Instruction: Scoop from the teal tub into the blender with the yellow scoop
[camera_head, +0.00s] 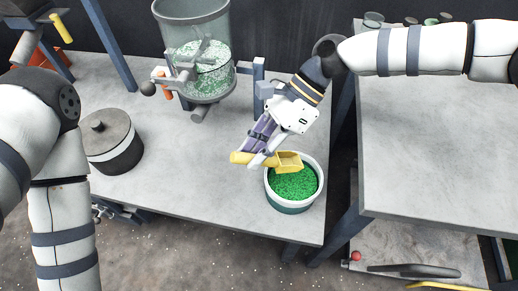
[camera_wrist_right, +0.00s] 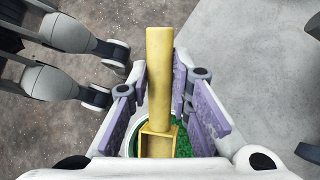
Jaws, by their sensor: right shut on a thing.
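The teal tub (camera_head: 291,207) has a pale rim and holds bright green granules; it stands near the table's front right corner. My right gripper (camera_head: 259,157) is shut on the handle of the yellow scoop (camera_head: 289,162). The scoop's box is above the back part of the tub and looks empty. In the right wrist view the scoop handle (camera_wrist_right: 159,75) lies between the purple finger pads, with green granules partly visible behind the box. The blender (camera_head: 197,22) is a clear vessel with pale green and white granules, at the back of the table. My left arm shows, but its gripper is not in view.
A grey lidded pot (camera_head: 116,152) stands at the left of the table (camera_head: 190,183). A second table (camera_head: 430,140) is at the right, past a gap. The space between pot and tub is clear. A red-knobbed lever (camera_head: 355,256) sits low at the right.

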